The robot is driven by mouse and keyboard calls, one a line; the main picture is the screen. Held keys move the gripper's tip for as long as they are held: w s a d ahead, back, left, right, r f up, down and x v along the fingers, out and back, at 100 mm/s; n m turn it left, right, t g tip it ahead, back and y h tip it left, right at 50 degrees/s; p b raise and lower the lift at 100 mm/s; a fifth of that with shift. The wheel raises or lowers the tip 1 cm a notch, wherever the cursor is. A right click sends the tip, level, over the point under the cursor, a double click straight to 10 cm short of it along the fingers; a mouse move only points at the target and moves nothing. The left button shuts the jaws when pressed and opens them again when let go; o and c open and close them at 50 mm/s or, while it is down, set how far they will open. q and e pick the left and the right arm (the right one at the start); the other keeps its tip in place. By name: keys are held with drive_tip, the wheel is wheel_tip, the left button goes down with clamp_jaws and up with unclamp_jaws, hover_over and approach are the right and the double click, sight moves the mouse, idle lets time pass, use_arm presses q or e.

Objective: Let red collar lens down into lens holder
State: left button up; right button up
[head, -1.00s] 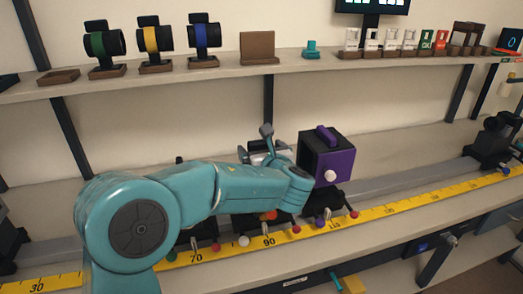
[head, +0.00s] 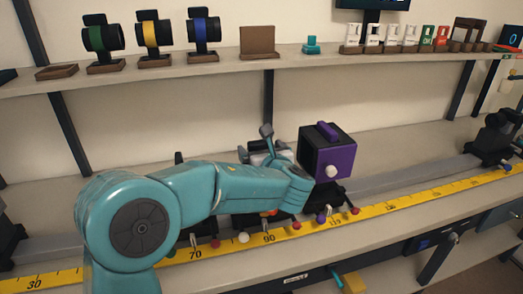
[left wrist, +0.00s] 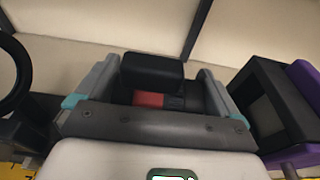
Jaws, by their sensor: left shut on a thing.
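My left gripper (head: 268,153) is over the rail, left of the purple box, with my teal arm in front of it. In the left wrist view, its two grey fingers (left wrist: 150,98) with teal pads stand on either side of a black piece with a red band, the red collar lens (left wrist: 150,76). The gripper is shut on the lens. In the head view my arm and gripper hide most of the lens. The lens holder below is also largely hidden, so I cannot tell whether the lens touches it. My right gripper is not in view.
A purple and black box (head: 328,155) stands on the rail close to the right of my gripper. A yellow scale (head: 390,210) runs along the front of the rail. The shelf behind carries green, yellow and blue banded lenses (head: 203,35) in stands, and an upright brown stand (head: 257,42).

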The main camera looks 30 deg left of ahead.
use_arm(q)
drive_tip(key=shift+f+b, duration=0.4)
drive_tip(key=shift+f, duration=0.1)
drive_tip(key=o, duration=1.1)
drive_tip(key=shift+s+d, duration=0.1)
drive_tip(key=shift+d, duration=0.05)
drive_tip(key=v, duration=1.6)
drive_tip(key=shift+s+r, duration=0.1)
drive_tip(key=shift+r, duration=0.1)
